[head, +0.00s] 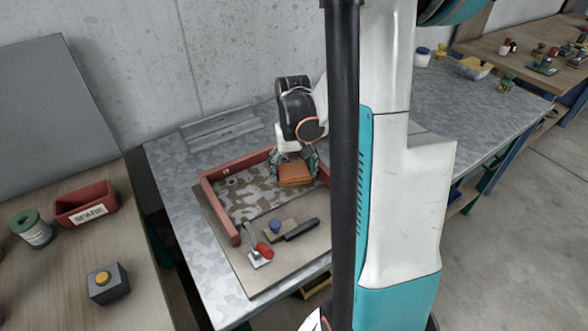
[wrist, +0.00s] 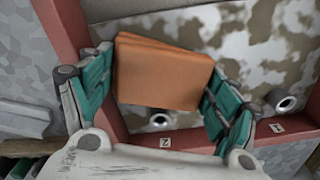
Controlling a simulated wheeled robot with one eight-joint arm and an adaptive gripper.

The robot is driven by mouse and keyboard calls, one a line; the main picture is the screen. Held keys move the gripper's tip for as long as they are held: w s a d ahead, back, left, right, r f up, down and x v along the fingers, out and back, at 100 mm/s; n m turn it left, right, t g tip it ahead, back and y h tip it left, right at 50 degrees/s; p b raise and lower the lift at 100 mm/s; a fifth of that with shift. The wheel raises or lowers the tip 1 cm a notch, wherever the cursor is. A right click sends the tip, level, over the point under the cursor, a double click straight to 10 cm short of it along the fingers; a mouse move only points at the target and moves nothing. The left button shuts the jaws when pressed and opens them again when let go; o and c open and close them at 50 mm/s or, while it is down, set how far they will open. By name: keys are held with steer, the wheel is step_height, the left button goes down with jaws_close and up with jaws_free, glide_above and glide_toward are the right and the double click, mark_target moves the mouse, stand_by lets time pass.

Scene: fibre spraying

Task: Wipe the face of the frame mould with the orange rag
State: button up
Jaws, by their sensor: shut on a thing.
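The frame mould is a red-framed tray (head: 232,231) on a board on the metal bench. Its face (head: 240,205) is mottled brown and white, and it also shows in the wrist view (wrist: 258,45). My gripper (head: 294,170) is over the right part of the mould. It is shut on the orange rag (head: 296,174), a folded pad held between the green fingers in the wrist view (wrist: 160,70). I cannot tell whether the rag touches the face. The rag and my arm hide part of the face.
A red-handled tool (head: 262,251), a blue-knobbed block (head: 276,228) and a dark-handled tool (head: 301,229) lie at the near side of the board. A red SPARE bin (head: 85,204), green spool (head: 32,228) and yellow-button box (head: 107,283) stand on the left table.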

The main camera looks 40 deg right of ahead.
mark_target(245, 202)
steer(key=shift+w+a+f+b, duration=0.1)
steer(key=shift+w+a+b, duration=0.3)
steer(key=shift+a, duration=2.15)
steer(key=shift+w+a+f+b, duration=0.15)
steer(key=shift+w+a, duration=0.45)
steer(key=shift+a, duration=1.9)
steer(key=shift+w+a+f+b, duration=0.15)
steer(key=shift+w+a, duration=0.35)
steer(key=shift+a, duration=2.05)
steer(key=shift+r, duration=0.15)
steer(key=shift+r+p, duration=2.3)
steer(key=shift+r, duration=0.6)
step_height(245, 202, up, 3)
steer(key=shift+p, duration=1.05)
steer(key=shift+f, duration=0.15)
